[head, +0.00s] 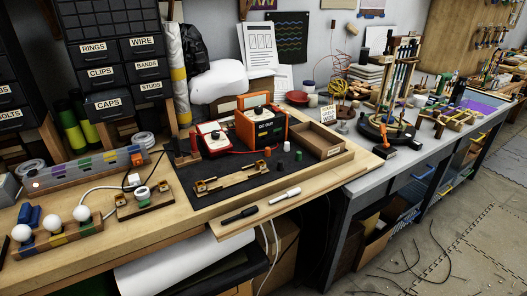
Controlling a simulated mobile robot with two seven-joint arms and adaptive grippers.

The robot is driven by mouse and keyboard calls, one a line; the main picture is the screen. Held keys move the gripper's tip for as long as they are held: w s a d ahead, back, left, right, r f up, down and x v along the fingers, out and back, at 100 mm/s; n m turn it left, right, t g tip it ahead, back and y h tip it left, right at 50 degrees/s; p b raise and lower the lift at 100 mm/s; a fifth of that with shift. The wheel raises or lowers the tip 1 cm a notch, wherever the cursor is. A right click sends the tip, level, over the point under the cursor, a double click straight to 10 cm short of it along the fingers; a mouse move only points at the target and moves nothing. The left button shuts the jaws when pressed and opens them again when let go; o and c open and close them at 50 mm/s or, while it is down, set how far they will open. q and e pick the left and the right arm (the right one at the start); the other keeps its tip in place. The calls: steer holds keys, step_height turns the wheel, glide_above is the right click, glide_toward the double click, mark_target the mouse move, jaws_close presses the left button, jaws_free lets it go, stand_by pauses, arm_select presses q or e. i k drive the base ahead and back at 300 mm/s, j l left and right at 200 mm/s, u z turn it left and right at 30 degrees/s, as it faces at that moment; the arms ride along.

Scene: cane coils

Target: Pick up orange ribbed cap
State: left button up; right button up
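A small orange piece that looks like the orange ribbed cap (267,151) sits on the dark mat (217,186) in the head view, in front of the orange-framed box. It is too small to make out ribs. A white cap-like piece (287,147) and a dark green one (299,156) stand to its right. Neither of my grippers is in view.
An orange-framed box (262,122) and a red-and-white meter (213,138) stand behind. A wooden tray (321,141) is to the right. A brass-fitted wooden strip (230,183) and two pens (239,215) lie nearer the front. A CAPS drawer (107,103) is at left.

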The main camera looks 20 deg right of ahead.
mark_target(268, 150)
steer(key=i+l, duration=0.1)
steer(key=l, duration=0.5)
steer(key=i+l, duration=0.1)
steer(key=l, duration=0.5)
steer(key=i+l, duration=0.1)
steer(key=l, duration=0.45)
